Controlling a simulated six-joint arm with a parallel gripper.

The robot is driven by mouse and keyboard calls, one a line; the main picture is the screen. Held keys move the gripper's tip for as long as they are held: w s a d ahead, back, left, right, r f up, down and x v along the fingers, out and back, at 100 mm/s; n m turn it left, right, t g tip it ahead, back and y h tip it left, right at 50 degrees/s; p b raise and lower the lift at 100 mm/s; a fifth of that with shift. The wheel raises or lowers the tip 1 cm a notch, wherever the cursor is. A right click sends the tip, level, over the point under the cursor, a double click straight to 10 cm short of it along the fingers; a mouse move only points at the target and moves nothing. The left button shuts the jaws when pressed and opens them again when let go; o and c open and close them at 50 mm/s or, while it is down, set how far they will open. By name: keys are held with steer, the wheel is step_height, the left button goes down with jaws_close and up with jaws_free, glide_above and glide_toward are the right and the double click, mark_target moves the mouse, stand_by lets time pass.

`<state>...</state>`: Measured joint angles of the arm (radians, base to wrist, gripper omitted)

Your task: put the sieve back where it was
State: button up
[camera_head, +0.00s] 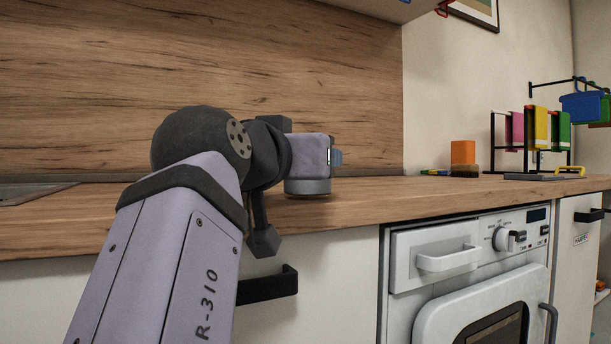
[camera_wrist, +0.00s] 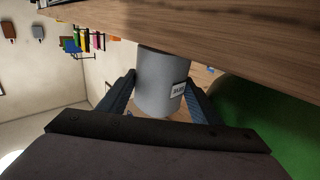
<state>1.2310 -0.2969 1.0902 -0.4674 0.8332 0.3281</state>
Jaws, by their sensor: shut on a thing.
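My gripper (camera_wrist: 160,84) is shut on a grey cylinder (camera_wrist: 158,68) with a small pale label, one blue finger on each side of it. The label is too small to read. No mesh or handle shows on the cylinder, so I cannot tell from its look whether it is the sieve. No other thing in view is clearly a sieve. In the head view my gripper (camera_head: 336,157) is just above the wooden counter (camera_head: 360,201), mostly hidden behind my wrist, and the cylinder cannot be made out there.
An orange and dark block (camera_head: 463,158) stands farther right on the counter. A rack with coloured boards (camera_head: 541,127) is beyond it. A large green surface (camera_wrist: 270,130) shows in the wrist view.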

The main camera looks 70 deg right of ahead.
steer(key=shift+f, duration=0.3)
steer(key=o, duration=0.9)
steer(key=shift+f, duration=0.1)
steer(key=shift+c, duration=0.2)
steer(key=shift+a, duration=0.1)
steer(key=a+b, duration=0.3)
steer(key=a, duration=0.2)
steer(key=shift+w, duration=0.1)
steer(key=shift+a+b, duration=0.3)
steer(key=shift+a, duration=0.85)
steer(key=shift+r, duration=0.2)
